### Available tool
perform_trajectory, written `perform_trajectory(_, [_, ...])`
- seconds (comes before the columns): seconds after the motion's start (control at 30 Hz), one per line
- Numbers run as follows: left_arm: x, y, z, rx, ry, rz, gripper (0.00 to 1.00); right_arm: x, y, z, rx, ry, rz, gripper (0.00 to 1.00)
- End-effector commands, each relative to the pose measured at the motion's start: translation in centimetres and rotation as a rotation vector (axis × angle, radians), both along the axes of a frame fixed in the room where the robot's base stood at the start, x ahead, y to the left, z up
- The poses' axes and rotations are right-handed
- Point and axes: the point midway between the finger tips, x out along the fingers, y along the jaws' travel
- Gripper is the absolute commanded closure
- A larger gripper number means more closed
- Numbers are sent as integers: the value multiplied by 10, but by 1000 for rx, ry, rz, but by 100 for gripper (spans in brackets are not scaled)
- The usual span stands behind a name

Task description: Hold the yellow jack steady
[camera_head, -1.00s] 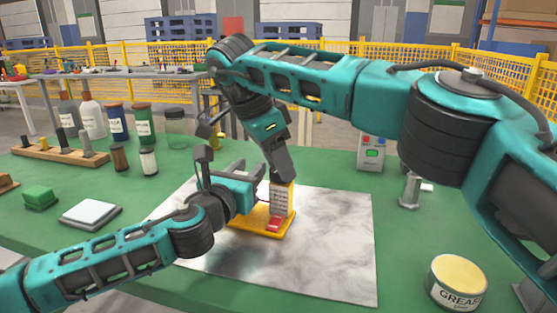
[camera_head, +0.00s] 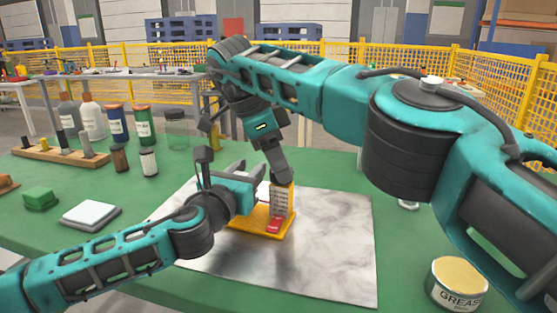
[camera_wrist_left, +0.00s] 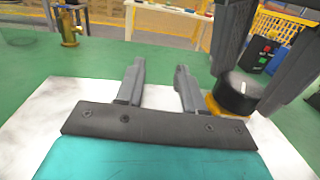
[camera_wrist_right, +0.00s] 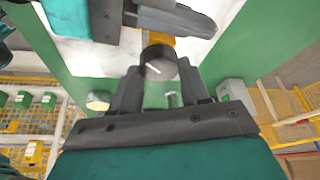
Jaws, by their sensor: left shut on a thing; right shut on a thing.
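The yellow jack (camera_head: 262,222) sits on a pale marbled plate (camera_head: 335,235), with a red part and a printed upright plate at its right side. Its yellow edge also shows in the left wrist view (camera_wrist_left: 213,105). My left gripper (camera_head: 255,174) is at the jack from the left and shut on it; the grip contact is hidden. A black round knob with a white mark (camera_wrist_right: 158,63) is on the jack and also shows in the left wrist view (camera_wrist_left: 237,95). My right gripper (camera_wrist_right: 160,75) comes down from above, shut on this knob.
A grease can (camera_head: 457,282) stands at the front right. Bottles and jars (camera_head: 118,122), a white block on a dark tray (camera_head: 90,213) and a green block (camera_head: 39,198) stand at the left. The plate's front right is clear.

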Motion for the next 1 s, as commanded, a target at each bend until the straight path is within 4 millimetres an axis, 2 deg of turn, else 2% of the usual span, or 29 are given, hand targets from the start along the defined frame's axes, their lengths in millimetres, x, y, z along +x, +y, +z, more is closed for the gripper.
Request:
perform_trajectory(0.03, [1,7,-22,14,36,18,100,-2,-4,-6,-8,17,-8,85])
perform_trajectory(0.07, [1,7,-22,14,36,18,100,-2,-4,-6,-8,17,-8,54])
perform_trajectory(0.33, [1,6,-22,14,36,17,100,-2,-2,-4,-6,12,-3,29])
perform_trajectory(0.7, [1,6,-21,15,36,16,100,-1,-1,-2,-5,8,23,29])
perform_trajectory(1.0, [1,6,-21,15,36,16,100,-2,-2,-2,-6,7,208,29])
